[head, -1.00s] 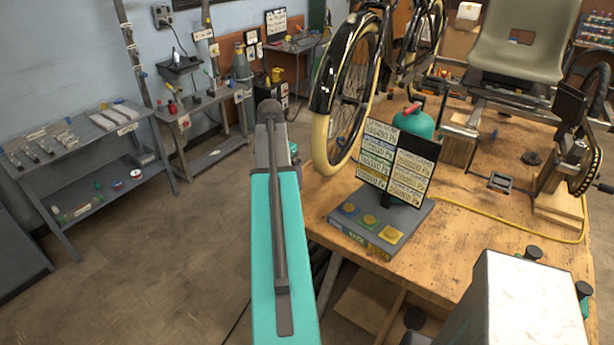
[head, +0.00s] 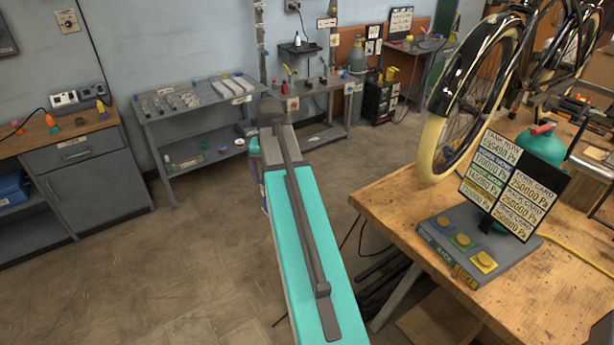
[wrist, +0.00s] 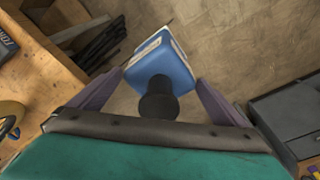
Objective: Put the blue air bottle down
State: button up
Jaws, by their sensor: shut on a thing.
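The blue air bottle (wrist: 160,62) shows in the wrist view as a blue, box-like body with a pale label on its edge and a dark round neck or cap toward me. My gripper (wrist: 160,80) has its purple fingers on either side of the bottle and is shut on it, with the floor beyond. In the head view my own teal arm hides the bottle and most of the gripper.
The wooden workbench (head: 395,215) at right carries a card stand (head: 480,240) with three buttons, a teal tank (head: 543,145) and a bike wheel. A grey shelf table (head: 190,115) and a grey cabinet (head: 85,180) with a wooden top stand at left. Open floor lies between.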

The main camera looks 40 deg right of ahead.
jog(key=w+a+n+b, duration=0.1)
jog(key=w+a+n, duration=0.1)
jog(key=a, duration=0.9)
jog(key=w+a+f+n+b, duration=0.1)
jog(key=a+n, duration=0.4)
jog(key=a, duration=0.7)
jog(key=w+a+n+y+b, duration=0.1)
jog(key=w+a+n, duration=0.1)
jog(key=a, duration=0.9)
jog(key=shift+w+a+f+n+t+b, duration=0.2)
jog(key=shift+w+a+n+t+b, duration=0.15)
jog(key=shift+n, duration=0.55)
jog(key=shift+s, duration=0.15)
